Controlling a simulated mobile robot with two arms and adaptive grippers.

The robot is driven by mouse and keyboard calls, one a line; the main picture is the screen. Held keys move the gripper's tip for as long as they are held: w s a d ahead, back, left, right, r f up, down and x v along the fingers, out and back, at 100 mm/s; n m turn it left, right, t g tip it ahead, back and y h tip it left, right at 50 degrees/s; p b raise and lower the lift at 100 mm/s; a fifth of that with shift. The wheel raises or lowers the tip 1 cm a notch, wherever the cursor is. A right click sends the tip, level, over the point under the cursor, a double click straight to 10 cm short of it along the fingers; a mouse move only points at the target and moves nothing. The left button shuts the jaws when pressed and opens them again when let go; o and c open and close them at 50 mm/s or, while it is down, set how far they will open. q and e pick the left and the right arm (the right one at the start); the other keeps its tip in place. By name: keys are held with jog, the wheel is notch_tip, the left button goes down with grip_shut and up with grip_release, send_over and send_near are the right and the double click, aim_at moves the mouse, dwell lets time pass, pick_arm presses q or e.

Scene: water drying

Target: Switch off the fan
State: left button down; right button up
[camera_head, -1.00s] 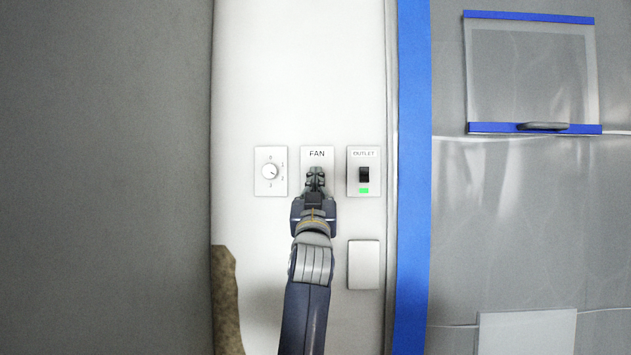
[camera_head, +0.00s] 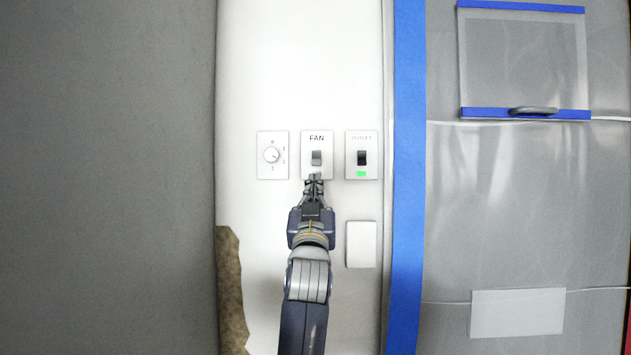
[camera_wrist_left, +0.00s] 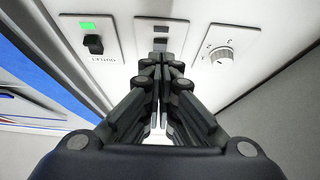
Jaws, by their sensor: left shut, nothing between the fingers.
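The fan switch plate (camera_head: 317,167) is a white plate marked FAN on the white wall, with a small grey toggle (camera_head: 316,157) in its middle. The toggle shows as a grey lever in the left wrist view (camera_wrist_left: 160,43). My left gripper (camera_head: 314,177) is shut and empty, its fingertips just below the toggle, near the plate's lower edge. In the left wrist view the fingers (camera_wrist_left: 160,60) point at the plate and cover part of it. I cannot tell whether they touch the plate. My right gripper is not in view.
A dial plate (camera_head: 272,156) is left of the fan plate. An OUTLET plate (camera_head: 363,172) with a black switch and green light is on the right. A blank plate (camera_head: 361,245) is below it. Blue tape (camera_head: 408,180) edges a grey plastic sheet (camera_head: 500,210).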

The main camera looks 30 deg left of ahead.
pick_arm(q)
jog(key=v, duration=0.2)
jog(key=b+v, duration=0.1)
jog(key=v, duration=0.2)
jog(key=shift+w+f, duration=0.2)
jog(key=shift+f, duration=0.15)
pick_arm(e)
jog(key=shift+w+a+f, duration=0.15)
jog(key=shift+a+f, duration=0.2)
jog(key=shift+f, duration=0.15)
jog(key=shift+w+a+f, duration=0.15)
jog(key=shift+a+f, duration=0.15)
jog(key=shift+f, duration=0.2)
pick_arm(q)
jog(key=shift+a, duration=0.1)
